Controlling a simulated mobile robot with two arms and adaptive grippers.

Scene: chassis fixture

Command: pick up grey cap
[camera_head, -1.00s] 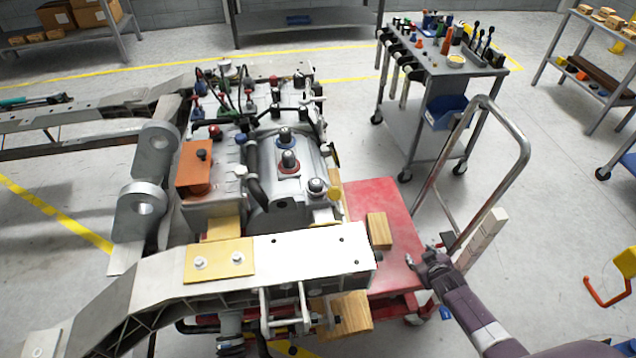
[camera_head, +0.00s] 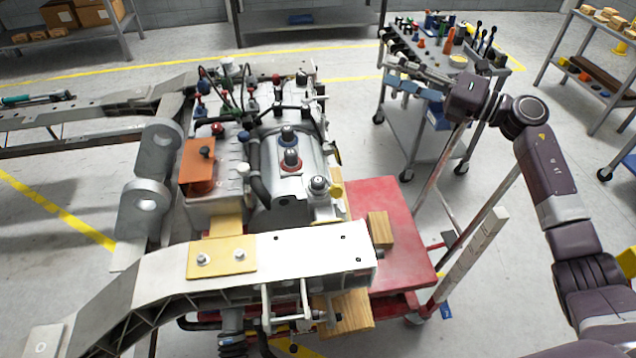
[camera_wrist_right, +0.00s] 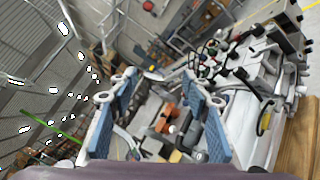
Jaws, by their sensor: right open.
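Several rounded caps stand on the silver housing (camera_head: 312,158) of the chassis assembly in the head view. A grey cap (camera_head: 319,184) sits at its front right. Two more dark grey caps stand behind, one with a blue ring (camera_head: 287,134) and one with a red ring (camera_head: 291,156). I cannot tell which is the task's cap. My right gripper (camera_head: 393,78) is open, raised beside the tool cart, right of and apart from the caps. Its blue-padded fingers are spread and empty in the right wrist view (camera_wrist_right: 160,76). My left gripper is not in view.
A tool cart (camera_head: 470,72) with several small items stands behind my right gripper. A red cart (camera_head: 400,200) with a metal handle and wooden blocks is beside the chassis. A pale frame rail (camera_head: 310,255) crosses the front. Floor at the right is partly clear.

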